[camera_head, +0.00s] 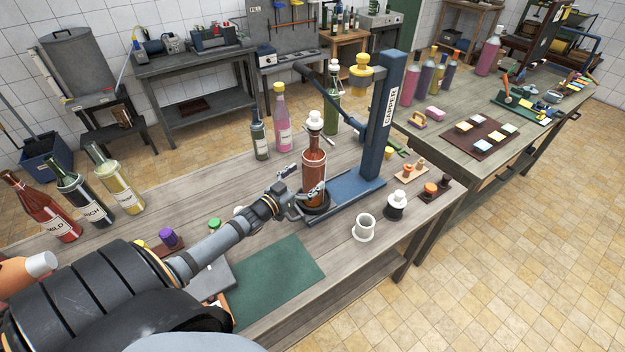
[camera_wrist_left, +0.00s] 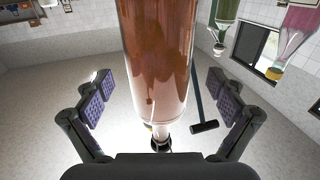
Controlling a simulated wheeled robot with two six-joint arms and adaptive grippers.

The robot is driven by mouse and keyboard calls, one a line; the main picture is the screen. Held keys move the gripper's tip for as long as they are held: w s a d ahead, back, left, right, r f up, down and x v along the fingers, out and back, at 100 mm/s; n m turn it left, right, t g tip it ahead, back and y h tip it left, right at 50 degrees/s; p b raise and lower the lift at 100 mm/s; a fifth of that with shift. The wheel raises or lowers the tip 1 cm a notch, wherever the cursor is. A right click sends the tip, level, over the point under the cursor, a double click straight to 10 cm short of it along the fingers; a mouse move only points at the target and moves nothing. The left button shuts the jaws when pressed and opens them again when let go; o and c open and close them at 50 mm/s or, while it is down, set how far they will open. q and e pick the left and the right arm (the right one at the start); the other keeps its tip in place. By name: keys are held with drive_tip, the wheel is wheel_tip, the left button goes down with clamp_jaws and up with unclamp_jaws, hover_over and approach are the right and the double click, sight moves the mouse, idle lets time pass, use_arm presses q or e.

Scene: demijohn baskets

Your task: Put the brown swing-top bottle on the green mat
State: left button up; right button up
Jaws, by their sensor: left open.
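The brown swing-top bottle (camera_head: 314,165), with a white stopper on top, stands upright on the round black base of the blue capper (camera_head: 384,120). It also shows large in the left wrist view (camera_wrist_left: 160,60), upside down there. My left gripper (camera_head: 309,195) is at the bottle's lower body. In the wrist view its jaws (camera_wrist_left: 160,98) are open, one pad on each side of the bottle, with gaps visible. The green mat (camera_head: 270,285) lies flat and bare at the front of the bench, partly hidden by my left arm. My right gripper is not in view.
A green bottle (camera_head: 332,105), a pink bottle (camera_head: 283,125) and a dark bottle (camera_head: 260,138) stand behind. White cup (camera_head: 363,228) and several stoppers stand to the right. Red (camera_head: 45,212), dark and yellow bottles stand at left. The capper's column and lever rise beside the brown bottle.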

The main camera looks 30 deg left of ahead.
use_arm(q)
drive_tip(key=w, duration=0.3)
drive_tip(key=shift+w+d, duration=0.1)
drive_tip(key=shift+d, duration=0.25)
drive_tip(key=shift+w+a+f, duration=0.1)
drive_tip(key=shift+w+f, duration=0.05)
drive_tip(key=shift+w, duration=0.05)
drive_tip(key=shift+s, duration=0.1)
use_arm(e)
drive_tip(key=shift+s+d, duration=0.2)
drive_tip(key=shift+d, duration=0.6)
use_arm(q)
drive_tip(key=shift+c, duration=0.2)
drive_tip(key=shift+c, duration=1.2)
drive_tip(key=c, duration=1.4)
drive_tip(key=shift+r, duration=0.2)
drive_tip(key=shift+c, duration=1.3)
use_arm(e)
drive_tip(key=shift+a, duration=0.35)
use_arm(q)
drive_tip(key=shift+r, duration=0.1)
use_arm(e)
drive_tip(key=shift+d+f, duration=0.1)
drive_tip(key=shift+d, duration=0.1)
